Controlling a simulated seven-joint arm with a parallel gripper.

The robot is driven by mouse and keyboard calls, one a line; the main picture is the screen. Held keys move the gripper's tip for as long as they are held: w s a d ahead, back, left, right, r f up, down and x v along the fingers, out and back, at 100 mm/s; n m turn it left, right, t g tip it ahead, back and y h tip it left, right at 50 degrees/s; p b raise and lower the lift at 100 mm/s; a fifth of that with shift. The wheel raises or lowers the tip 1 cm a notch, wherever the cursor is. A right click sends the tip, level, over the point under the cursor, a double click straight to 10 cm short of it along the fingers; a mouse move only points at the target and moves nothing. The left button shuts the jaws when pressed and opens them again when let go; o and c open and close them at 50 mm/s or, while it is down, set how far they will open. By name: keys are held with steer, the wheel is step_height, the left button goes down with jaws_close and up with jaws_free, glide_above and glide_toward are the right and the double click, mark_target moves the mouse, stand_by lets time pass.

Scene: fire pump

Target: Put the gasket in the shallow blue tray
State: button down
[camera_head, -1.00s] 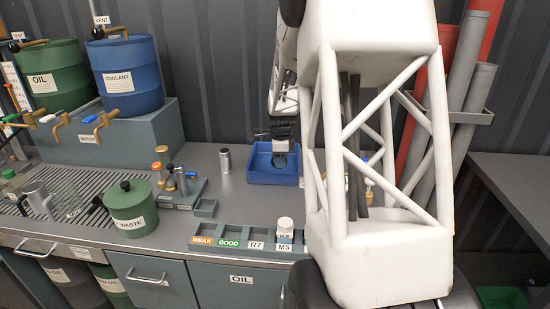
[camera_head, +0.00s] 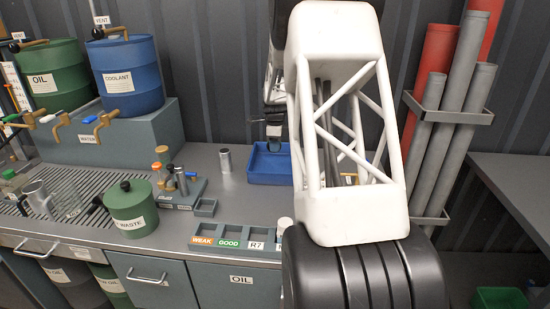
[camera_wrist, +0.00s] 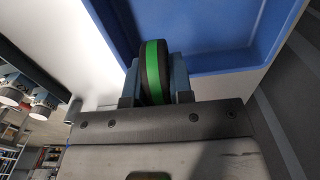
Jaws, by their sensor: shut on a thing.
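The shallow blue tray (camera_head: 268,178) sits on the grey bench near the back wall, partly behind my arm in the head view. In the wrist view the blue tray (camera_wrist: 240,28) fills the upper right. My gripper (camera_wrist: 157,66) is shut on the gasket (camera_wrist: 152,75), a thick black ring with a green band, held edge-on between the two fingers. In the head view my gripper (camera_head: 273,128) is above the tray's back edge. The gasket is too small and dark there to make out clearly. Whether it touches the tray cannot be told.
A grey metal cylinder (camera_head: 225,160) stands left of the tray. A small rack with bottles (camera_head: 180,182) and a green waste pot (camera_head: 130,208) are further left. A labelled sorting tray (camera_head: 230,243) lies along the front edge. Grey and red pipes (camera_head: 445,120) stand at the right.

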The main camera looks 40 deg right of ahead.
mark_target(275, 166)
steer(key=shift+f, duration=0.15)
steer(key=shift+f, duration=2.95)
steer(key=shift+f, duration=1.9)
steer(key=shift+f, duration=0.15)
steer(key=c, duration=1)
jaws_free()
step_height(275, 166, up, 12)
steer(key=shift+r, duration=0.15)
